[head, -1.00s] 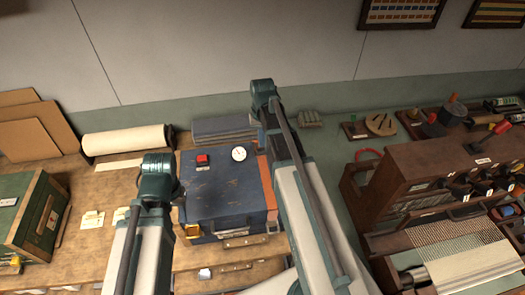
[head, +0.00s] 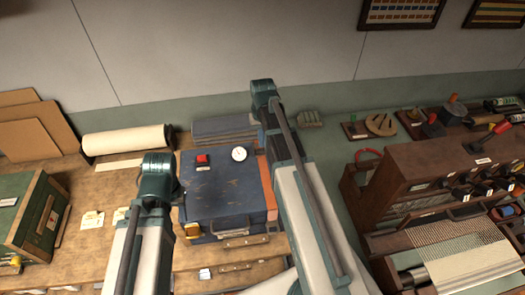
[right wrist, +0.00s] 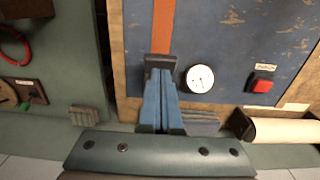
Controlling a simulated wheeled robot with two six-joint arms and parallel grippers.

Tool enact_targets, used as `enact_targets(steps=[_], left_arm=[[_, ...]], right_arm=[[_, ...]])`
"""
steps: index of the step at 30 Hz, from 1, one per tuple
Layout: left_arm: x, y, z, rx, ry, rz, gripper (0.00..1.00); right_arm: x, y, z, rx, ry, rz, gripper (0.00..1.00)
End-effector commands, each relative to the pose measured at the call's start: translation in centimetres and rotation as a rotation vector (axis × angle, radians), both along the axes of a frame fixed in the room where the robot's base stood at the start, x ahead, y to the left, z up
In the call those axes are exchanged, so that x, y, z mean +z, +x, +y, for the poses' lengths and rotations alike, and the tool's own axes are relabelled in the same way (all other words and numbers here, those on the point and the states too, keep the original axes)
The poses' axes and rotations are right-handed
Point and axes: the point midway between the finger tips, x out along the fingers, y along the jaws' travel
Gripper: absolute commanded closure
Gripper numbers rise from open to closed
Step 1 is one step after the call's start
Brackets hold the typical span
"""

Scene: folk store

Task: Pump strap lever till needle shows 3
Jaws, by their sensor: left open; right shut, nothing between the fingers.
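A worn blue case (head: 215,190) lies on the bench in the head view, with a round white gauge (head: 239,154) and a red button (head: 203,160) on top. The gauge also shows in the right wrist view (right wrist: 200,78); its needle is too small to read. An orange strap (head: 268,185) runs along the case's right side, partly behind my right arm. In the right wrist view the strap (right wrist: 163,25) meets a dark piece at the case edge. My right gripper (right wrist: 159,85) is shut and empty, its tips at or near that piece; contact is unclear.
A paper roll (head: 127,140) and grey-blue stack (head: 222,130) lie behind the case. A green crate (head: 25,215) stands at left. A brown wooden rack (head: 430,170) and a loom (head: 465,255) stand at right, across a gap.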

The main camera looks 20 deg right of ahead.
Motion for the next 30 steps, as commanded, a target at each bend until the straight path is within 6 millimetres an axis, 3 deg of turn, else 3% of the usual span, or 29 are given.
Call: enact_targets(steps=[8, 30], left_arm=[[-0.2, 0.0, 0.0, 0.0, 0.0, 0.0, 0.58], [-3.7, 0.0, 0.0, 0.002, 0.0, -0.001, 0.58]], right_arm=[[-0.2, 0.0, 0.0, 0.0, 0.0, 0.0, 1.0], [-3.7, -0.5, 0.1, 0.0, 0.0, 0.0, 1.0]])
